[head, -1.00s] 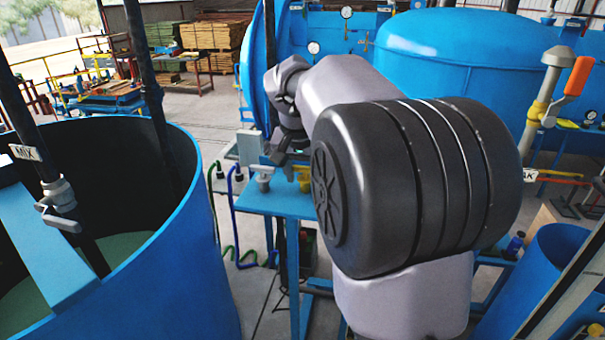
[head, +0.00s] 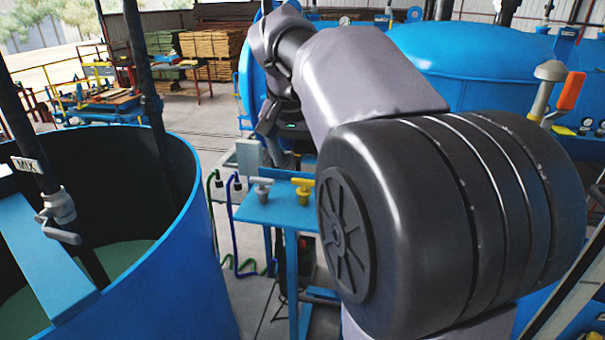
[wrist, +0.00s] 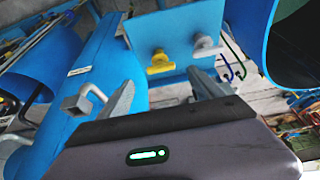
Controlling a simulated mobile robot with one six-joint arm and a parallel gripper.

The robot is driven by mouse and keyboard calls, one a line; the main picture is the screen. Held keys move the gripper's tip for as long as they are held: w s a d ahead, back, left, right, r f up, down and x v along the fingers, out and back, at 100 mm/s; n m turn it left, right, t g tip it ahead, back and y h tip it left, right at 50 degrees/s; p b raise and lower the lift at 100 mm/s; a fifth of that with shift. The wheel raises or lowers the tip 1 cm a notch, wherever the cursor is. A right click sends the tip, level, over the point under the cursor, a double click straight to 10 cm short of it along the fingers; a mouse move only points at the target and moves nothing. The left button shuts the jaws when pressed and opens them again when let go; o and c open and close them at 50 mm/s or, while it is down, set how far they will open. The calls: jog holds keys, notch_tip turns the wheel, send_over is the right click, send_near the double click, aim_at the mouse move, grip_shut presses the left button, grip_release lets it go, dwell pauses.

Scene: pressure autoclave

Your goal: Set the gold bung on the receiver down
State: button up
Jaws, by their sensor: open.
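The gold bung (head: 304,190) is a yellow T-handled piece standing upright on a small blue stand (head: 275,213). A similar grey bung (head: 262,189) stands to its left. In the wrist view the gold bung (wrist: 160,62) and the grey bung (wrist: 204,45) show beyond my fingers, both apart from them. My gripper (wrist: 160,92) is open and empty, its two grey fingers spread. In the head view my gripper (head: 280,128) is above and beyond the stand, partly hidden by my arm. No part is labelled as the receiver; I cannot tell which it is.
A large open blue tank (head: 165,265) marked MIX stands at left. Green and blue hoses (head: 236,235) hang left of the stand. A large blue vessel (head: 470,55) is behind my arm. Open floor (head: 205,110) lies behind the tank.

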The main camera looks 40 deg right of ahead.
jog(key=s+a+f+n+t+y, duration=0.1)
jog(key=s+a+f+n+y, duration=0.1)
jog(key=s+a, duration=0.45)
jog(key=s+a+f+n+t+y, duration=0.15)
jog(key=s+a, duration=0.25)
jog(key=a, duration=0.6)
jog(key=s+a+f+n+y, duration=0.2)
jog(key=s+a+f, duration=0.6)
jog(key=s, duration=0.3)
notch_tip(320, 180, down, 35)
jog(key=w+b, duration=0.1)
jog(key=b, duration=3.2)
jog(key=shift+d+b, duration=0.15)
jog(key=shift+b, duration=0.2)
